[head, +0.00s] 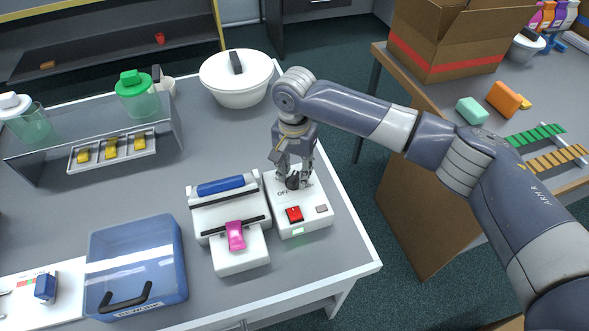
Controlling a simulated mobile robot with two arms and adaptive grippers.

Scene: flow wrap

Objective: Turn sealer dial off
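The sealer control box (309,217) is white and stands near the table's right edge. It has a black dial (293,181) with the word OFF printed beside it, a red switch (294,214) and a small green light. My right gripper (293,178) points down at the dial, with its fingers around or just above it. The fingers partly hide the dial, so its setting and any contact are unclear. The white sealer (230,218) with a blue bar stands left of the box, and a pink item (235,236) lies on it. My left gripper is not in view.
A blue clear bin (137,265) stands front left. A raised shelf (95,150) with a tray of yellow items and green-tinted jars is behind it. A white lidded pot (237,78) stands at the back. A second table with a cardboard box (450,40) is at right.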

